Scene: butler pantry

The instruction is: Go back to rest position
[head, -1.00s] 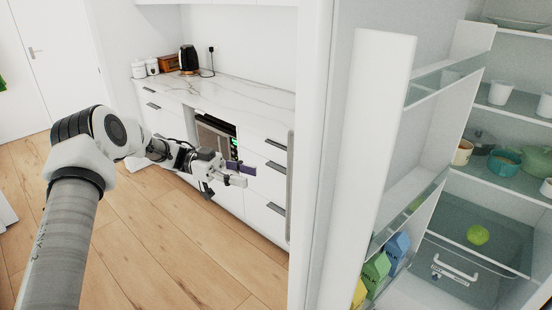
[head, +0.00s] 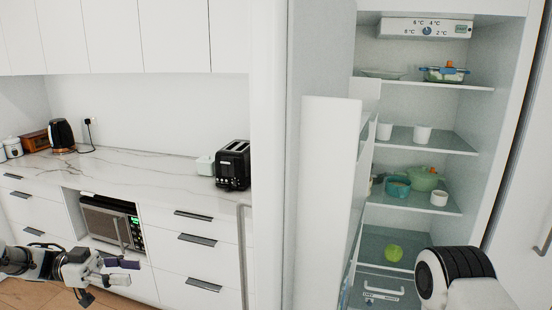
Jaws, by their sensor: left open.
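My left gripper (head: 115,272) shows at the lower left, in front of the drawers and just below the microwave. Its fingers are apart and nothing is between them. My right arm shows only as a white and black joint at the lower right, in front of the fridge; its gripper is out of view. The fridge (head: 418,154) stands open on the right, with its door (head: 325,190) swung out toward me.
A microwave (head: 110,221) sits in the cabinet niche. A black toaster (head: 233,165) and a kettle (head: 62,135) stand on the marble counter (head: 140,165).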

